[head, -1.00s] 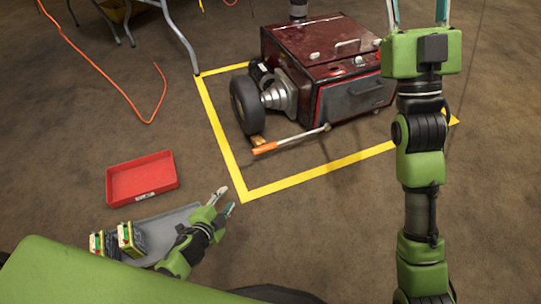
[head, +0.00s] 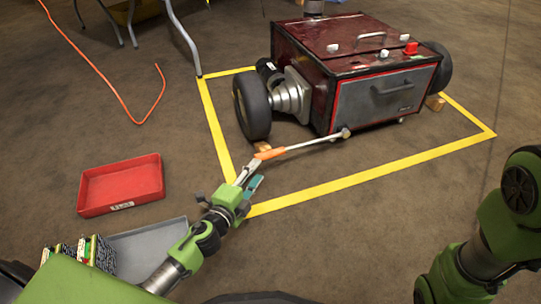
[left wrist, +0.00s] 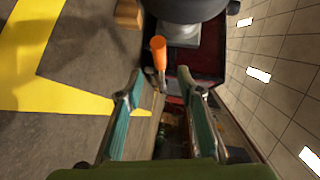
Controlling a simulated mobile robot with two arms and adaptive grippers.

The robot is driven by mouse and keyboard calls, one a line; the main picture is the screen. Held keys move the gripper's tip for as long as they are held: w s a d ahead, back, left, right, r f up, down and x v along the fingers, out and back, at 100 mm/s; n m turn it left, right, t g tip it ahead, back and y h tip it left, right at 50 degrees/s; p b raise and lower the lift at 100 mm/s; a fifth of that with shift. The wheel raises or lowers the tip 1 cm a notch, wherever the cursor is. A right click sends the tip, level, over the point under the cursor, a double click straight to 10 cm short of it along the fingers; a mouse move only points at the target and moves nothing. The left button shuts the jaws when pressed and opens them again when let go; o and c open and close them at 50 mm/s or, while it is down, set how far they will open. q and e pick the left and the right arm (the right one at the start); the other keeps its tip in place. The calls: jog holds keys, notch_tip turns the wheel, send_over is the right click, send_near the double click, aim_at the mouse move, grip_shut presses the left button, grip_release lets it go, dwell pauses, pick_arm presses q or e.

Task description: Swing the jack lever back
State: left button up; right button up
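The jack lever (head: 313,144) is a thin metal rod with an orange handle (head: 269,154). It lies low in front of the dark red machine (head: 345,60), its handle end toward the left. My left gripper (head: 250,173) is open just short of the handle. In the left wrist view the orange handle (left wrist: 158,50) shows beyond and between the two teal-padded fingertips of the left gripper (left wrist: 161,74). No grip on it shows. My right gripper is out of view; only links of that arm show at lower right.
Yellow floor tape (head: 340,186) frames the machine. Its wheel (head: 252,104) stands near the lever, with wooden chocks on the floor. A red tray (head: 120,185) and a grey tray (head: 150,245) with small boxes (head: 97,252) lie left. An orange cable (head: 90,66) crosses the floor.

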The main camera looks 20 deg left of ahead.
aim_at(267, 157)
pick_arm(q)
jog(key=b+x, duration=0.2)
jog(key=x, duration=0.9)
jog(key=shift+s, duration=0.1)
grip_shut()
